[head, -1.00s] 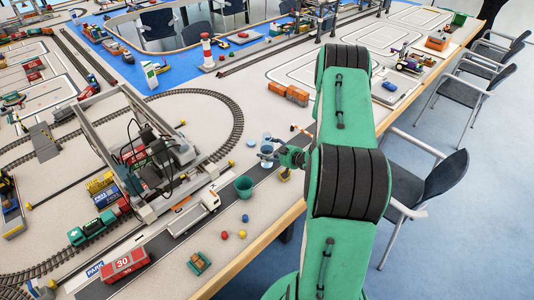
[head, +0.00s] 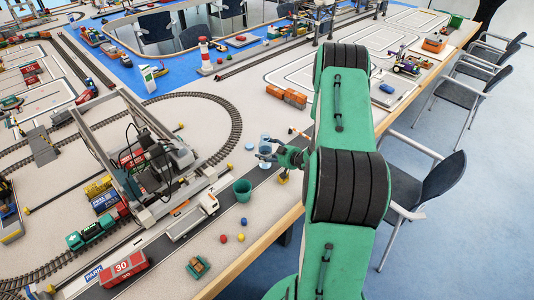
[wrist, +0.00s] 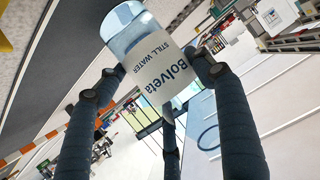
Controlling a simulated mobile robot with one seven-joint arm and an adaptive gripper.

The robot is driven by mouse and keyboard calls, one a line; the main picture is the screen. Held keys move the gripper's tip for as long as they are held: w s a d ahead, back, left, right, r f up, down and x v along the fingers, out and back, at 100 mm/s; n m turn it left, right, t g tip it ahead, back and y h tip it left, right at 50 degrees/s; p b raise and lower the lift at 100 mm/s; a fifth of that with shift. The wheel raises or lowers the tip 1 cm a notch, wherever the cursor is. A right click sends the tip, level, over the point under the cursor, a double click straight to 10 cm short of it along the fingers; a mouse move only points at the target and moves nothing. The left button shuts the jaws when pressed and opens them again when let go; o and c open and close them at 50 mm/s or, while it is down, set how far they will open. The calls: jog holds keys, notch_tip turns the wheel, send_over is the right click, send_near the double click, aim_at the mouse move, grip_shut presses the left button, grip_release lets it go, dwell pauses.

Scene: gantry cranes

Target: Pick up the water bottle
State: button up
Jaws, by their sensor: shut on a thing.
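The water bottle (wrist: 163,62) is clear bluish plastic with a white label reading "Bolveta STILL WATER". In the wrist view it lies between the dark fingers of my gripper (wrist: 160,72), which are shut on it from both sides. A third finger shows below it. In the head view the bottle (head: 265,143) is small and pale blue, held at the end of my gripper (head: 268,156) near the table's right edge. The fingers hide part of it there, and I cannot tell whether its base touches the table.
A green cup (head: 242,190) stands nearby on the dark road strip, with small coloured balls (head: 222,239) in front. A gantry crane model (head: 150,170) and a white truck (head: 193,217) are to the left. Orange wagons (head: 288,97) lie beyond. Chairs (head: 415,190) line the right side.

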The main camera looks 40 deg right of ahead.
jog(key=shift+r, duration=0.95)
jog(key=s+a+r+p, duration=0.1)
jog(key=s+a+p, duration=0.1)
jog(key=s+a, duration=0.7)
jog(key=shift+s+r, duration=0.15)
jog(key=shift+s, duration=1.7)
jog(key=shift+s+a, duration=0.1)
jog(key=shift+a, duration=0.1)
